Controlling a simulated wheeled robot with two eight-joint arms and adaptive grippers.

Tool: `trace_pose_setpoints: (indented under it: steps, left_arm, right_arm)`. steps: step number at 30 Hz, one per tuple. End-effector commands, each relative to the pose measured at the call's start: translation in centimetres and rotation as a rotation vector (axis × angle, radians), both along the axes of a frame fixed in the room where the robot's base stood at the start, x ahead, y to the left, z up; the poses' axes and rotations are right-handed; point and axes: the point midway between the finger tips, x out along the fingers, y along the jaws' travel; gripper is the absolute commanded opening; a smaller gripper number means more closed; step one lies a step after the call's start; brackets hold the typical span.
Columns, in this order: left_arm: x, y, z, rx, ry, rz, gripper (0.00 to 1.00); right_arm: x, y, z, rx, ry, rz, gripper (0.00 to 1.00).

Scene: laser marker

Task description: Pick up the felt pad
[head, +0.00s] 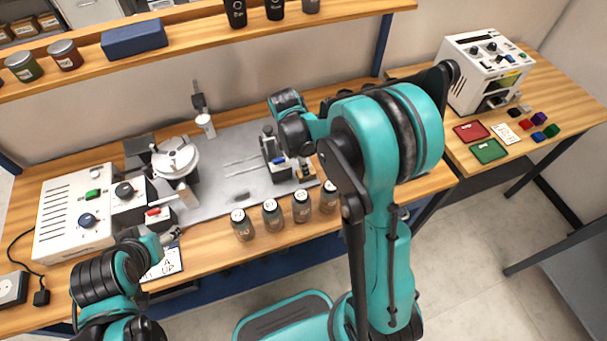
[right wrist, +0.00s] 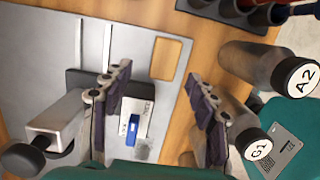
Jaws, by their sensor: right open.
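In the right wrist view a small grey fuzzy patch (right wrist: 141,150), which looks like the felt pad, lies at the near end of a pale lettered block. A blue piece (right wrist: 132,130) lies on that block. My right gripper (right wrist: 158,98) is open above this spot, one finger on each side, with nothing between its pads. In the head view the right gripper (head: 287,150) is over the right part of the grey work plate (head: 225,160), and the pad cannot be made out there. My left gripper (head: 168,238) is low at the left near the front edge, its fingers unclear.
Several jars (head: 272,213) stand along the front edge of the bench, and two show close beside the right finger. A dark-based holder with a pale bar (right wrist: 52,130) stands left of the gripper. A white machine (head: 76,212) stands at the left. The plate's middle is mostly free.

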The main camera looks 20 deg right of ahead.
Motion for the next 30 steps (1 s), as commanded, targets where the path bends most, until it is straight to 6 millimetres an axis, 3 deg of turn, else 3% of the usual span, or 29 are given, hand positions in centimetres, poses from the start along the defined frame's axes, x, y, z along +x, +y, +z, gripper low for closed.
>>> trace_pose_setpoints:
  steps: [9, 17, 21, 23, 30]
  left_arm:
    - [0.0, 0.0, -2.3, 0.0, 0.0, 0.0, 0.66]
    - [0.0, 0.0, -2.2, 0.0, 0.0, 0.0, 0.66]
    - [0.0, 0.0, -2.2, 0.0, 0.0, 0.0, 0.66]
    - [0.0, 0.0, -2.2, 0.0, 0.0, 0.0, 0.66]
    - [0.0, 0.0, -2.2, 0.0, 0.0, 0.0, 0.66]
  right_arm:
    - [-0.6, -1.1, -4.4, 0.0, -0.001, -0.002, 0.59]
    - [-0.6, -1.2, -4.6, 0.0, -0.001, -0.002, 0.59]
    - [-0.6, -1.2, -4.5, 0.0, -0.001, -0.002, 0.22]
    - [-0.6, -1.2, -4.6, 0.0, -0.001, -0.002, 0.09]
    - [-0.6, -1.2, -4.6, 0.001, -0.001, -0.002, 0.09]
